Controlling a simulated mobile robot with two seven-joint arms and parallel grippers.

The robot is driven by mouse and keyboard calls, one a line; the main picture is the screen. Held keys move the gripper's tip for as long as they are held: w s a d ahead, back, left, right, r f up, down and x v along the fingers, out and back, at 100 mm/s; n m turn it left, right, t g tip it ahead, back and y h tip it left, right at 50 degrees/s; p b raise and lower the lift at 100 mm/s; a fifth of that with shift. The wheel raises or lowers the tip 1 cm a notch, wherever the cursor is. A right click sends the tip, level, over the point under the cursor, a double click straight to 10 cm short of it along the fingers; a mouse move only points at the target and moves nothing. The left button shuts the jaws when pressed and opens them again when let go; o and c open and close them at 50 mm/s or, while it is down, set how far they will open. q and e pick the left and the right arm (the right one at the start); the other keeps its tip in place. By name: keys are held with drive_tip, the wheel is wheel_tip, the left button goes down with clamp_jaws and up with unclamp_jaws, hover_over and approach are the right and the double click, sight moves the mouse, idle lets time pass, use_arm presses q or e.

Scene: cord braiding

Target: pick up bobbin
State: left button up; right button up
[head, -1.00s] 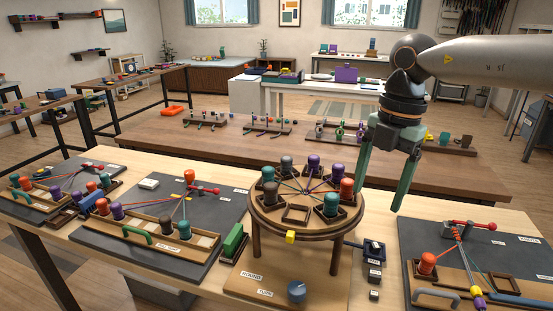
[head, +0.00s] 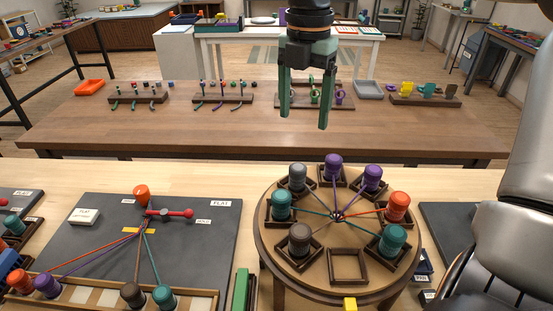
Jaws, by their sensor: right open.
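Several bobbins stand in square holders around the round wooden stand (head: 320,258). They are a grey bobbin (head: 297,177), two purple bobbins (head: 333,166) (head: 372,179), an orange bobbin (head: 397,207), two teal bobbins (head: 393,240) (head: 281,206) and a brown-grey bobbin (head: 300,240). Their cords meet at the centre. One front holder (head: 347,266) is empty. My right gripper (head: 304,118) points down, open and empty, its fingers above and behind the stand in the picture, apart from every bobbin. My left gripper is out of view.
At left, a flat dark board (head: 195,240) holds more corded bobbins, including an orange one (head: 141,193). A green block (head: 241,290) stands between board and stand. The brown table (head: 200,140) behind carries racks and trays. My arm fills the right edge.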

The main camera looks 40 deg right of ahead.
hover_over(299, 166)
drive_tip(key=f, duration=0.7)
drive_tip(key=shift+w+d, duration=0.2)
drive_tip(key=shift+d, duration=0.15)
drive_tip(key=shift+s+a+f+p, duration=0.1)
drive_tip(key=shift+a+f+p, duration=0.1)
drive_tip(key=shift+f, duration=1.2)
drive_tip(key=shift+s+a+f+p, duration=0.1)
drive_tip(key=shift+a+f, duration=0.05)
drive_tip(key=shift+f, duration=1.2)
clamp_jaws()
